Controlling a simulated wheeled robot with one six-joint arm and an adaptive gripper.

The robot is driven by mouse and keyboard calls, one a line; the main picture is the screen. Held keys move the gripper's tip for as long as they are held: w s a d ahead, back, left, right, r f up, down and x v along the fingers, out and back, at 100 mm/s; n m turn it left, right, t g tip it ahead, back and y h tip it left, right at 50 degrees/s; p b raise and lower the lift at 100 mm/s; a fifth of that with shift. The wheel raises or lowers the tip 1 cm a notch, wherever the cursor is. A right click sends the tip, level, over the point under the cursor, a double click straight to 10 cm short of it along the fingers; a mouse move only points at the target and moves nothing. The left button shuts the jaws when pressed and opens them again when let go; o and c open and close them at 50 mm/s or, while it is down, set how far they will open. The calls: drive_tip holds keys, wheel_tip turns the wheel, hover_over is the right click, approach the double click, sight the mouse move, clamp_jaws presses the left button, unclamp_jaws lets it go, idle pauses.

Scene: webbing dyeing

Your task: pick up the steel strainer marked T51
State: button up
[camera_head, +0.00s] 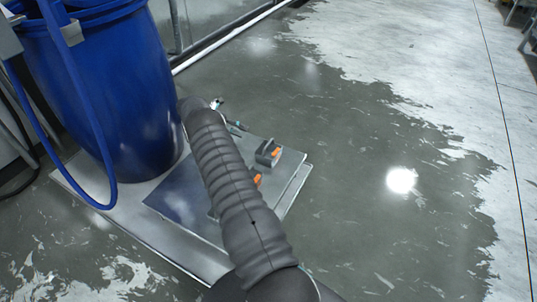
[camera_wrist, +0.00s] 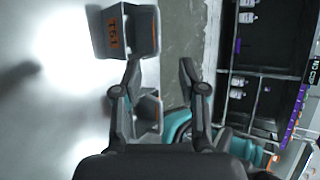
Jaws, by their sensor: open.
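The steel strainer marked T51 (camera_wrist: 145,32) shows at the top of the wrist view as a grey, open box-like piece with an orange label. My gripper (camera_wrist: 160,72) is open and empty; the strainer lies beyond and to the left of its fingertips, apart from them as far as I can tell. A second grey piece (camera_wrist: 150,112) is partly hidden behind the left finger. In the head view, one grey piece with an orange tag (camera_head: 268,151) lies right of my arm and another orange tag (camera_head: 257,178) is half covered by it. I cannot tell which is T51 there.
Both pieces rest on a flat metal plate (camera_head: 175,195) on a low pale platform (camera_head: 190,250). A large blue barrel (camera_head: 115,90) with a blue hose stands at the left. Wet grey floor (camera_head: 370,180) is free at the right. Shelving with bottles (camera_wrist: 245,60) shows in the wrist view.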

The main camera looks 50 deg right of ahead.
sight(268, 144)
drive_tip(key=shift+a+f+p+x, duration=0.1)
drive_tip(key=shift+p+x, duration=0.05)
drive_tip(key=shift+x, duration=3.35)
drive_tip(key=shift+a+f+p+x, duration=0.1)
drive_tip(key=shift+f+p+x, duration=0.05)
drive_tip(key=shift+x, duration=3.4)
drive_tip(key=shift+c, duration=0.2)
clamp_jaws()
